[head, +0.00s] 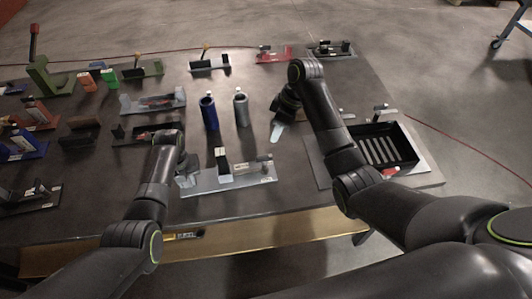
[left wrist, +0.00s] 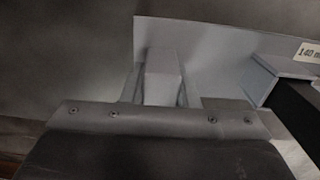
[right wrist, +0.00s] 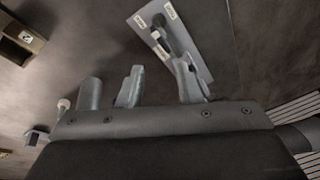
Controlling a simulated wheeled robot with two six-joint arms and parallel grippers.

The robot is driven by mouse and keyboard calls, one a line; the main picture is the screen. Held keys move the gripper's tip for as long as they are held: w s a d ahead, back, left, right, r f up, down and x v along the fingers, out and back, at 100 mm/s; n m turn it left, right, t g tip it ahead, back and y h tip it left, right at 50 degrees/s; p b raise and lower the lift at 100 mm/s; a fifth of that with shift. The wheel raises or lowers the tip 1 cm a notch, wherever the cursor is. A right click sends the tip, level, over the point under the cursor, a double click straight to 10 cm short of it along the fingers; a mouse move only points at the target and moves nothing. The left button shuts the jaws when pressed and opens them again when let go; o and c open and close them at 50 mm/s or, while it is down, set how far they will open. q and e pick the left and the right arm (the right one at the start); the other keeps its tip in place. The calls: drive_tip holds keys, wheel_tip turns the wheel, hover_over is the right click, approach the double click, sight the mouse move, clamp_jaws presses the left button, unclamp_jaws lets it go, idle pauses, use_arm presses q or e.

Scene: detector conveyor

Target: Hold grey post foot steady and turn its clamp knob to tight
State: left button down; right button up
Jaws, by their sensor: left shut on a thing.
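The grey post foot (head: 235,185) appears to be the long pale plate near the table's front edge. In the left wrist view a grey block (left wrist: 162,75) of it stands between my left fingers, beside a "140 mm" label (left wrist: 309,52). My left gripper (head: 187,177) is shut on that block at the plate's left end. My right gripper (head: 277,130) is empty, above the table between the grey cylinder and the tray; its fingers (right wrist: 158,87) are apart. I cannot tell which fixture this is.
A blue cylinder (head: 209,113) and a grey cylinder (head: 241,111) stand behind the post foot. A black slotted tray (head: 410,166) is at the right. Several coloured fixtures crowd the left and back of the table. Bare tabletop lies around the cylinders.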

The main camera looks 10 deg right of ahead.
sight(264, 157)
drive_tip(key=a+f+n, duration=0.1)
drive_tip(key=f+n, duration=0.1)
drive_tip(key=f, duration=0.1)
drive_tip(key=a+f+n, duration=0.1)
drive_tip(key=f+n, duration=0.1)
drive_tip(key=f, duration=0.2)
drive_tip(key=a+f+n, duration=0.1)
drive_tip(key=f, duration=0.2)
drive_tip(key=shift+a+f+n+y, duration=0.15)
drive_tip(key=shift+a+n+y, duration=0.1)
drive_tip(key=shift+n+y, duration=0.15)
drive_tip(key=shift+c, duration=0.4)
clamp_jaws()
